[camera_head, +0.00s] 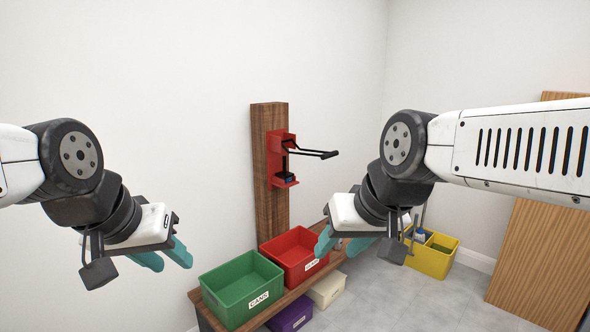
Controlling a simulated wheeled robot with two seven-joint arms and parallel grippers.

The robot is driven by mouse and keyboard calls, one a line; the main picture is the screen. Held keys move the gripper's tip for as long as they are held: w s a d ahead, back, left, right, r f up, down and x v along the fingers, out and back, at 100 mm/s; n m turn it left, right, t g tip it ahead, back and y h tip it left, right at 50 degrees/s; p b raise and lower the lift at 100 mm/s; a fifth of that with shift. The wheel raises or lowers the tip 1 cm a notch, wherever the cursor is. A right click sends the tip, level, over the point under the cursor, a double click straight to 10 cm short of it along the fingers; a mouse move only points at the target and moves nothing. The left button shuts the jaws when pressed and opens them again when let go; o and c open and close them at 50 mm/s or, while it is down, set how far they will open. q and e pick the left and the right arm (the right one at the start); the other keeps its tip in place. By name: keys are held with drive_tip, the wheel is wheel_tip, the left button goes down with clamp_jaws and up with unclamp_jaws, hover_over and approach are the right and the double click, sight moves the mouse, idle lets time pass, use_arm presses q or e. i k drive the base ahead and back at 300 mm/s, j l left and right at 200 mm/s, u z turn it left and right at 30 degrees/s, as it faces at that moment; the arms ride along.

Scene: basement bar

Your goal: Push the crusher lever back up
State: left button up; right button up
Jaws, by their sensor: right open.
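The red can crusher (275,158) is mounted on an upright wooden board against the wall, in the middle of the head view. Its black lever (315,153) sticks out to the right, about level, with its grip end at the far right. My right gripper (337,255) is open, with teal fingers pointing down, below and a little right of the lever and apart from it. My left gripper (174,268) is left of the crusher and lower, with its teal fingers apart and nothing seen between them. Neither gripper touches the crusher.
A green bin (240,285) and a red bin (297,254) stand on a wooden bench below the crusher. Purple (290,316) and cream (327,289) bins sit underneath. A yellow caddy (432,258) is on the floor at right. Space around the lever looks clear.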

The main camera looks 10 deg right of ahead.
sight(326, 155)
drive_tip(key=i+l+u, duration=0.25)
drive_tip(key=i, duration=0.2)
drive_tip(key=i+l+u, duration=0.25)
drive_tip(key=i+l, duration=0.15)
